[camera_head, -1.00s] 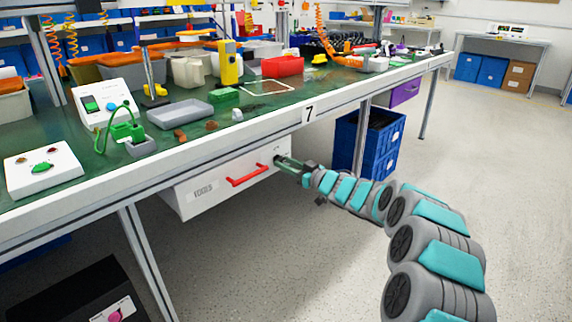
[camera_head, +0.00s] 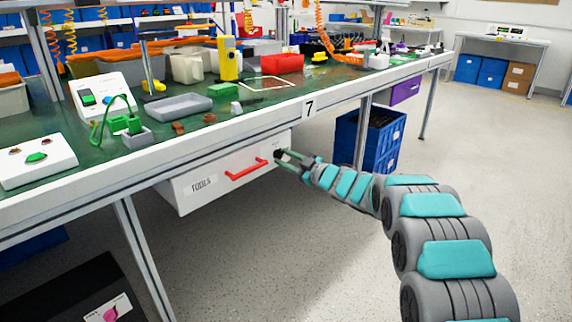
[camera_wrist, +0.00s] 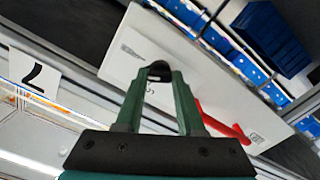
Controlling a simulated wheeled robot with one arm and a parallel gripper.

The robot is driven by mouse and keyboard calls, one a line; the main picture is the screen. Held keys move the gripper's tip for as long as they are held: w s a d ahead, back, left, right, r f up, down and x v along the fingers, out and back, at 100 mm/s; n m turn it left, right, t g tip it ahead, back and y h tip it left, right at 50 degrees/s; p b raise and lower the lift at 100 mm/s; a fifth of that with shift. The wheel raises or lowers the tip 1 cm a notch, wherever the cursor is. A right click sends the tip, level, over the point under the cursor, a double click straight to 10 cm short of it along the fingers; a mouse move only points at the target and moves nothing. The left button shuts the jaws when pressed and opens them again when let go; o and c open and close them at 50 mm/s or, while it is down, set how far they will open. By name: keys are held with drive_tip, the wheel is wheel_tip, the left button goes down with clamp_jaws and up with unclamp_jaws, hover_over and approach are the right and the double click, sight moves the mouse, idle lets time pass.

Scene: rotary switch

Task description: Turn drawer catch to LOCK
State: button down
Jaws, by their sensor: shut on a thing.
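The drawer catch is a small black knob (camera_wrist: 159,70) at the right end of the white drawer front (camera_head: 215,182). It also shows small and dark in the head view (camera_head: 277,154), partly hidden by my fingers. My gripper (camera_head: 281,156) reaches it from the right. In the wrist view the two green fingers (camera_wrist: 159,80) close on either side of the knob, and their tips touch it. Small marks are printed by the knob, too blurred to read. The red drawer handle (camera_head: 247,169) lies left of the knob. The drawer looks closed.
The workbench edge (camera_head: 310,107), marked 7, runs just above the drawer. Blue crates (camera_head: 370,140) stand under the bench behind my arm. A bench leg (camera_head: 145,255) is at left. The floor in front is clear.

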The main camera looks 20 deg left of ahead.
drive_tip(key=shift+f+n+b, duration=0.1)
drive_tip(key=shift+n+b, duration=5.05)
drive_tip(key=shift+n, duration=0.95)
drive_tip(key=shift+a, duration=0.1)
drive_tip(key=c, duration=0.5)
unclamp_jaws()
drive_tip(key=shift+v, duration=3.95)
